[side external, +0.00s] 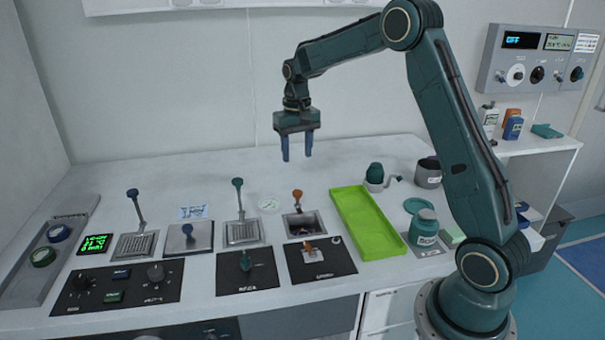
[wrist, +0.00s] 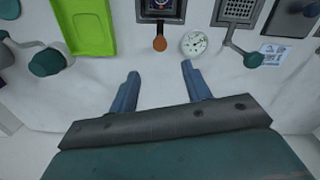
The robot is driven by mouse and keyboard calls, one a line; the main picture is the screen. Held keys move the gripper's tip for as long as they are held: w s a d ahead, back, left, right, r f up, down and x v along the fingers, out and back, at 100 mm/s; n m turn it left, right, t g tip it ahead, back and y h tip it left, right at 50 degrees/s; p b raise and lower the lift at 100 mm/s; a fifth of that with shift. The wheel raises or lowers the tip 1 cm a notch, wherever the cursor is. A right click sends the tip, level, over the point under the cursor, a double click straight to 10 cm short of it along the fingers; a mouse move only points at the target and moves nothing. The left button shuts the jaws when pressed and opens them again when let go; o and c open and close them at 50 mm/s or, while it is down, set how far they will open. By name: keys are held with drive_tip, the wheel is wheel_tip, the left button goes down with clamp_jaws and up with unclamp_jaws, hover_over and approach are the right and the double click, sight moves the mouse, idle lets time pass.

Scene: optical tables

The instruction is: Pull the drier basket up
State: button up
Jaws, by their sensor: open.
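Several wells with upright handles stand in a row on the white bench; I cannot tell which one is the drier basket. One mesh basket (side external: 135,246) at left has a blue-knobbed handle. Another mesh basket (side external: 243,233) has a green-knobbed handle, and it also shows at the top of the wrist view (wrist: 238,10). A dark square well (side external: 304,228) has an orange-knobbed handle (side external: 298,194); the orange knob shows in the wrist view (wrist: 160,44). My gripper (side external: 297,156) is open and empty, high above the back of the bench, apart from every handle.
A bright green tray (side external: 352,212) lies right of the orange handle. A round white dial (side external: 269,205) lies between the green and orange handles. A plate with a blue knob (side external: 187,238) sits between the mesh baskets. Control panels (side external: 118,288) line the front. The back of the bench is clear.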

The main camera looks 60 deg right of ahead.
sight(297, 192)
drive_tip(key=shift+f, duration=0.1)
wheel_tip(297, 192, down, 14)
drive_tip(key=shift+r, duration=0.15)
idle(0.8)
drive_tip(key=shift+c, duration=0.5)
clamp_jaws()
drive_tip(key=shift+r, duration=0.15)
